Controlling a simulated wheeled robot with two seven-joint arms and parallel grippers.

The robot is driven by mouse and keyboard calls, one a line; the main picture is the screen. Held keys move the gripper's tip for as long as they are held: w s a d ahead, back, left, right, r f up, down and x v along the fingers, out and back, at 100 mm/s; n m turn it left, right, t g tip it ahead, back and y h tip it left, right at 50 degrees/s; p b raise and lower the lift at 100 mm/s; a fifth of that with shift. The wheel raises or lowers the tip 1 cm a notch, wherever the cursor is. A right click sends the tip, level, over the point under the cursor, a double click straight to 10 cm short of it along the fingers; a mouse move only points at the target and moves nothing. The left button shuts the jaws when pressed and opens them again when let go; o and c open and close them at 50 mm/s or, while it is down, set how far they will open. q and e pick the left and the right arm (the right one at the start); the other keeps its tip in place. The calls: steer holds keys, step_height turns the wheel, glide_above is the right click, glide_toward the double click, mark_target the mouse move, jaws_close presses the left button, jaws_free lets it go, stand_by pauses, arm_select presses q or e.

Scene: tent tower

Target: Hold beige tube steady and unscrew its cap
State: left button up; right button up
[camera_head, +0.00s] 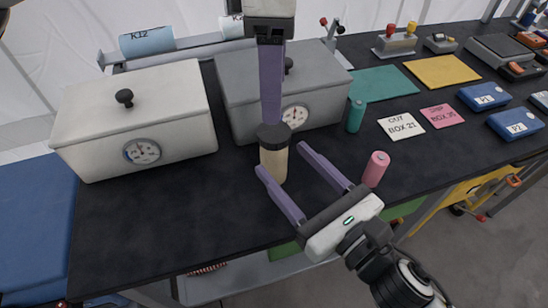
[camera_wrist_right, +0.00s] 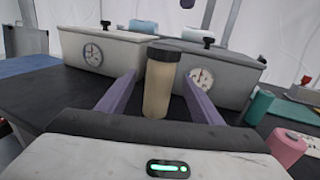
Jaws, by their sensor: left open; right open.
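The beige tube (camera_head: 273,165) stands upright on the black table with its dark cap (camera_head: 273,133) on top. In the right wrist view the tube (camera_wrist_right: 158,90) stands between the fingers of my right gripper (camera_wrist_right: 160,85), with a gap on each side. My right gripper (camera_head: 279,158) is open, low over the table, its fingers pointing at the tube from the front right. My left gripper (camera_head: 271,122) comes down from above, open, with its purple fingers seen edge-on at the cap. I cannot tell whether they touch it.
A white box (camera_head: 135,115) and a grey box (camera_head: 285,90), each with a gauge, stand behind the tube. A teal tube (camera_head: 356,116) and a pink tube (camera_head: 376,169) stand to the right. Label cards (camera_head: 401,126) lie farther right. The table's front left is clear.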

mark_target(282, 159)
steer(key=shift+x, duration=2.75)
jaws_close()
